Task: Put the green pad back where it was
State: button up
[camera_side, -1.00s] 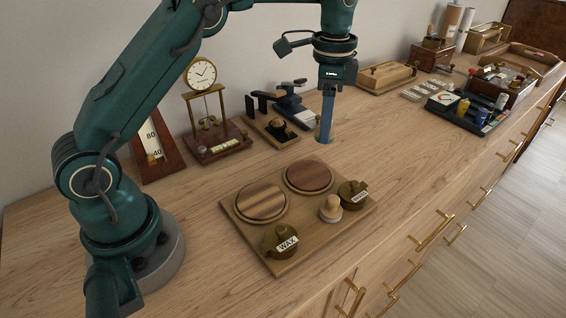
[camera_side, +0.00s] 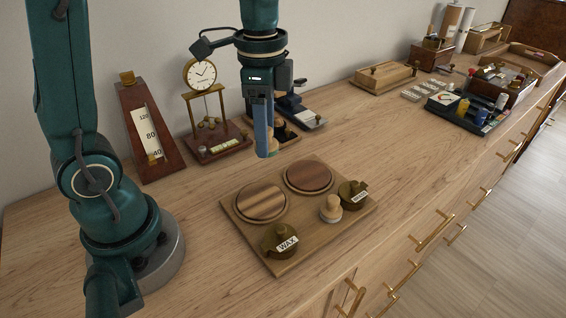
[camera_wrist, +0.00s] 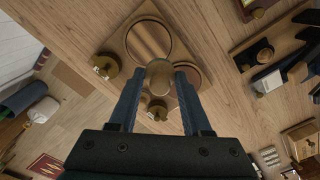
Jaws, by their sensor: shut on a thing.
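My gripper (camera_side: 266,150) hangs above the wooden counter, behind the square wooden board (camera_side: 300,250). In the wrist view its fingers are closed around a tan wooden knob (camera_wrist: 160,76). The board carries two round dark-wood discs (camera_side: 262,201) (camera_side: 309,177), a brass pot labelled WAX (camera_side: 280,241) and a second labelled brass pot (camera_side: 353,194). Another pale wooden knob piece (camera_side: 331,208) stands upright between the pots. The board also shows in the wrist view (camera_wrist: 128,40), below the held knob.
Behind my gripper stand a small wooden stand with dark parts (camera_side: 285,136) and a blue-black device (camera_side: 302,113). A clock (camera_side: 201,75) and a wooden metronome-like scale (camera_side: 150,130) stand to the left.

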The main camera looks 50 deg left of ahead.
send_over(308, 230)
notch_tip(308, 230, down, 7)
jog(key=shift+r, duration=0.15)
jog(key=shift+f, duration=1.9)
jog(key=shift+f, duration=0.1)
jog(key=o, duration=1.2)
